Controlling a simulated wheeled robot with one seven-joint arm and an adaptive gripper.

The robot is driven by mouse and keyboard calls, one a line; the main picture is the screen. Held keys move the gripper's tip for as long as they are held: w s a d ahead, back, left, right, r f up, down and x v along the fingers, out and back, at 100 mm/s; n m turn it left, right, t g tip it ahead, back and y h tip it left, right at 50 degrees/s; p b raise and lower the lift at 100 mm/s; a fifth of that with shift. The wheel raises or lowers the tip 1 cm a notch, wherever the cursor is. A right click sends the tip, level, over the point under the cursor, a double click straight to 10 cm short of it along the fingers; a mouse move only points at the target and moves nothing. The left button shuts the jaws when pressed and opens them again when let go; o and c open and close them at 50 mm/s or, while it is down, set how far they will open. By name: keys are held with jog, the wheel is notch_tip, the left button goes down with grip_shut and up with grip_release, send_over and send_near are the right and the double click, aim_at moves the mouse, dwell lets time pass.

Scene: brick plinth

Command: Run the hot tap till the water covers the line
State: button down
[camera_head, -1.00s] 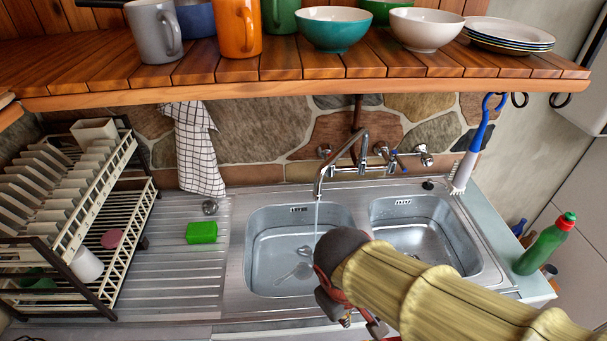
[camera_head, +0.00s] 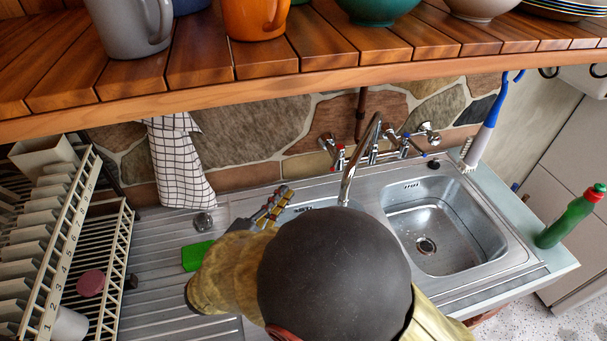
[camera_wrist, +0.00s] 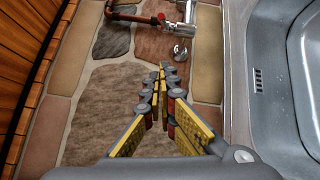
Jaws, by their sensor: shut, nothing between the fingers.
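My gripper (camera_head: 285,195) is shut and empty above the rear edge of the left basin. In the wrist view my gripper (camera_wrist: 163,70) points along the stone wall, apart from the red-marked tap (camera_wrist: 160,18) ahead. The red-marked hot tap (camera_head: 339,157) is on the wall left of the spout (camera_head: 362,155). The blue-marked tap (camera_head: 405,147) is on its right. The left basin (camera_head: 318,203) is mostly hidden behind my arm; its wall and overflow slots show in the wrist view (camera_wrist: 285,75). Its water level, any line and the outlet below the spout are hidden.
A wooden shelf (camera_head: 300,85) with mugs and bowls overhangs the sink. The right basin (camera_head: 450,225) has an open view of its drain. A dish rack (camera_head: 70,240), green sponge (camera_head: 197,255), checked towel (camera_head: 180,165), hanging brush (camera_head: 485,135) and green bottle (camera_head: 572,217) surround the sink.

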aim_at(336, 159)
jog(key=w+d+r+b, duration=0.1)
jog(key=w+d+b, duration=0.1)
jog(key=w+d, duration=0.5)
jog(key=shift+d, duration=1)
